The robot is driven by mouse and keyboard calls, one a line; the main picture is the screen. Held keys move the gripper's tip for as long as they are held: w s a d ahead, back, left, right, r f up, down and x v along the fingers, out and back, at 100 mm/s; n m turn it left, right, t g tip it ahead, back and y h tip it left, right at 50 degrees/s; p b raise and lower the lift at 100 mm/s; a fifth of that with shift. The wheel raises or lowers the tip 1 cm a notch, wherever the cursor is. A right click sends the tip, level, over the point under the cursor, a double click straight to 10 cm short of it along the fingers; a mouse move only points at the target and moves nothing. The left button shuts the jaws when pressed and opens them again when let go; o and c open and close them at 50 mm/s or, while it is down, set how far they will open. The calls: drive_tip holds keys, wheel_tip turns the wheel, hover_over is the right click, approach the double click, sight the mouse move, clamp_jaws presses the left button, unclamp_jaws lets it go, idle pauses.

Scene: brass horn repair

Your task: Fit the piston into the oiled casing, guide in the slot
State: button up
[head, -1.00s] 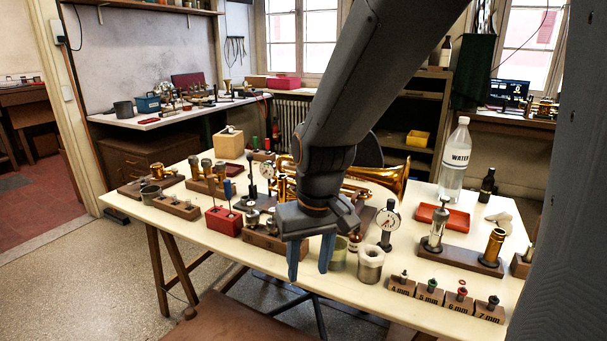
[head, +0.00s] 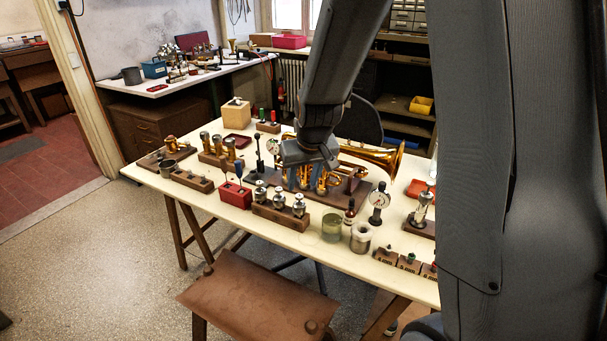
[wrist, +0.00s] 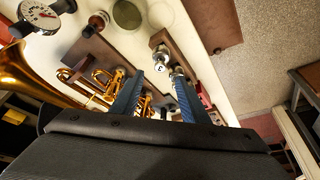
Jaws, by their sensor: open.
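A brass trumpet (head: 384,157) lies on a dark wooden board (head: 365,200) at mid-table. It also shows upside down in the wrist view (wrist: 20,80). My gripper (head: 306,184) is over the trumpet's valve section, its two blue fingers apart and nothing seen between them. In the wrist view my gripper (wrist: 158,78) is open. Three silver-topped pieces, perhaps pistons, stand in a wooden block (head: 280,217) just in front; one piece (wrist: 161,60) shows beyond the fingertips. The casing's slot and any piston guide cannot be made out; my gripper covers part of the valves.
A red tool block (head: 235,195) stands left of the piston block. A green glass jar (head: 332,228), a metal can (head: 361,238), a brown bottle (head: 350,212) and a dial gauge (head: 379,203) stand to the right. A leather-topped stool (head: 250,292) is in front.

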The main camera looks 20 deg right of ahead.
sight(299, 196)
drive_tip(key=shift+p+x, duration=0.35)
drive_tip(key=shift+x, duration=3)
drive_tip(key=shift+c, duration=0.2)
clamp_jaws()
drive_tip(key=shift+r, duration=0.1)
drive_tip(key=shift+r, duration=0.1)
wheel_tip(299, 196, up, 10)
drive_tip(key=p, duration=0.8)
